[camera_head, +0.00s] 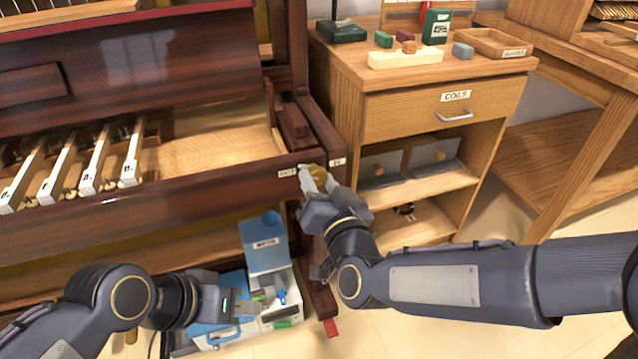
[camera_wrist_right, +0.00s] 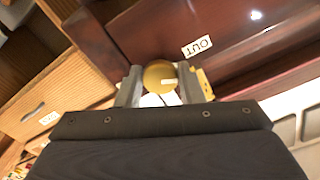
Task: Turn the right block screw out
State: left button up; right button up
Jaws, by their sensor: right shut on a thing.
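The right block screw (camera_wrist_right: 159,76) has a round brass head at the front edge of the piano's right end block (camera_head: 293,122). Its brass also shows in the head view (camera_head: 318,172), between an "OUT" label (camera_head: 287,173) on the left and another label (camera_head: 338,162) on the right. My right gripper (camera_wrist_right: 160,88) is shut on the screw head, with a finger on either side in the right wrist view. It also shows in the head view (camera_head: 314,180). My left gripper (camera_head: 250,308) is low in front of the piano, away from the screw; its jaw opening is unclear.
A blue and white caddy (camera_head: 268,260) stands below the keybed near my left gripper. Piano keys (camera_head: 95,165) lie at the left. A wooden cabinet (camera_head: 400,105) stands close on the right, with small blocks and a tray (camera_head: 490,43) on top.

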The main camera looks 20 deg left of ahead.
jog(key=n, duration=0.5)
jog(key=shift+f, duration=0.1)
dwell(0.5)
jog(key=o, duration=0.9)
jog(key=p+v, duration=0.1)
jog(key=v, duration=0.7)
jog(key=shift+w+p, duration=0.1)
jog(key=shift+p, duration=0.3)
jog(key=shift+d, duration=0.1)
